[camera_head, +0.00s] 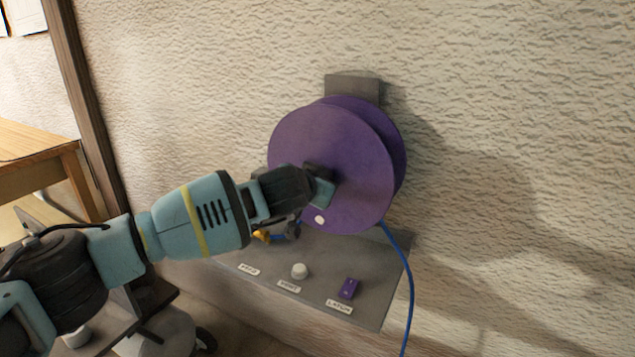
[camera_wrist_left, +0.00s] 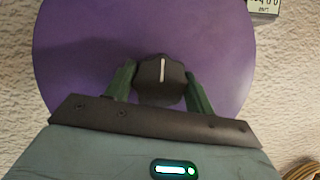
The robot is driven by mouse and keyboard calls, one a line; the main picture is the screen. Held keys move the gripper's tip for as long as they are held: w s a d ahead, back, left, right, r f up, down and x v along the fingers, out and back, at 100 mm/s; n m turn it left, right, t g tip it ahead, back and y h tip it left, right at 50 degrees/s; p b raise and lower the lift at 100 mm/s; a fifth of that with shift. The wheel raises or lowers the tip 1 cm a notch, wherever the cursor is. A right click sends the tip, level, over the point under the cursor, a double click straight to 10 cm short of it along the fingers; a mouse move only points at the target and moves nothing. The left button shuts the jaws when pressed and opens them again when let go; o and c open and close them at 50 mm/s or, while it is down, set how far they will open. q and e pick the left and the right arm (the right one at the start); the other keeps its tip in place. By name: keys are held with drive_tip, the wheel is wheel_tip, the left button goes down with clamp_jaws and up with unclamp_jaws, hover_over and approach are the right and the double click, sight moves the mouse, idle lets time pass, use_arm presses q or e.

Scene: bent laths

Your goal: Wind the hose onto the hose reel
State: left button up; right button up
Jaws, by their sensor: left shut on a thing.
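The hose reel (camera_head: 340,135), two purple discs, is mounted on the wall; its front disc also fills much of the left wrist view (camera_wrist_left: 85,45). My left gripper (camera_head: 318,186) is at the face of the front disc. Its fingers (camera_wrist_left: 160,88) are shut on a dark knob (camera_wrist_left: 162,82) with a white line on it, in front of the disc. The blue hose (camera_head: 411,290) hangs from the lower right of the reel and leaves the head view at the bottom. The hose between the discs is hidden. My right gripper is not in view.
Below the reel is a grey panel (camera_head: 325,300) with a white knob (camera_head: 299,270), a purple switch (camera_head: 348,288) and small labels. A yellow fitting (camera_head: 262,236) shows partly behind my left arm. A wooden table (camera_head: 40,150) stands at left. The wall on the right is clear.

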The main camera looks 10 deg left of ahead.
use_arm(q)
drive_tip(key=o, duration=1.4)
drive_tip(key=shift+s, duration=0.1)
drive_tip(key=v, duration=0.7)
drive_tip(key=shift+s+r, duration=0.15)
drive_tip(key=shift+s, duration=0.1)
drive_tip(key=shift+a, duration=0.1)
